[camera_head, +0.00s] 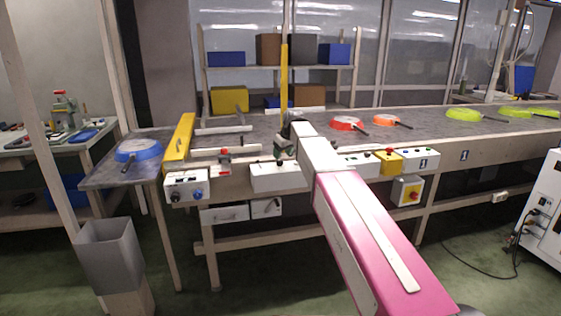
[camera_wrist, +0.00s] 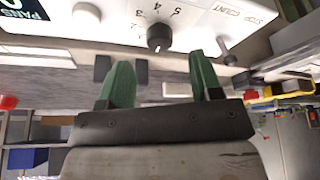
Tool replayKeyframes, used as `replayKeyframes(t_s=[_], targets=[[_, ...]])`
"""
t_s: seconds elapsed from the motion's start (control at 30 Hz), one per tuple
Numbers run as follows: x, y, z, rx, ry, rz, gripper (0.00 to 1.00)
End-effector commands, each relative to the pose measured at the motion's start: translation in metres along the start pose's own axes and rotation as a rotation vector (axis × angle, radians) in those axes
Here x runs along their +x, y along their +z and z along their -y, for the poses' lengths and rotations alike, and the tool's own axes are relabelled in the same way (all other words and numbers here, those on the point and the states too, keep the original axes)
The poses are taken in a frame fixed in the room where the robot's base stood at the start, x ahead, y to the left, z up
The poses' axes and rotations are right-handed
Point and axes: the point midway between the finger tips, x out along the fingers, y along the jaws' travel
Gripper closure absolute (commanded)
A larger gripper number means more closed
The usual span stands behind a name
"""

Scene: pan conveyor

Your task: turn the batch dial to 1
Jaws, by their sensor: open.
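The batch dial (camera_wrist: 159,37) is a black knob on a white panel (camera_wrist: 205,17), at the upper middle of the wrist view. Printed numbers, including 3, 4 and 5, curve beside it; its exact setting is too small to tell. My gripper (camera_wrist: 160,62) has two green fingers spread apart and empty. In the wrist picture the dial lies just beyond the gap between the fingertips, apparently apart from them. In the head view my gripper (camera_head: 284,148) is above a white control box (camera_head: 275,179) on the conveyor's front edge; the dial cannot be made out there.
On the panel, a white round button (camera_wrist: 87,17) and a small switch (camera_wrist: 226,47) marked STOP and COUNT flank the dial. Another control box (camera_head: 186,188) stands to the left. Several pans, such as a red pan (camera_head: 346,123), lie on the conveyor (camera_head: 440,128).

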Motion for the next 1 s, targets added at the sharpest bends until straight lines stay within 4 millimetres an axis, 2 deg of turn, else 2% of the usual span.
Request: replayKeyframes(t_s=[0.1,0.3,0.7,0.77,0.8,0.87,1.0], targets=[[0.021,0.000,0.000,0.000,-0.001,0.002,0.41],[0.042,0.000,0.000,0.000,0.000,0.001,0.41],[0.048,0.000,0.000,0.001,0.001,0.000,0.41],[0.048,0.000,0.000,0.001,0.000,0.000,0.57],[0.047,0.000,0.000,0.001,0.000,0.000,0.71],[0.047,0.000,0.000,0.001,0.000,0.000,0.90],[0.047,0.000,0.000,0.001,0.001,0.000,0.90]])
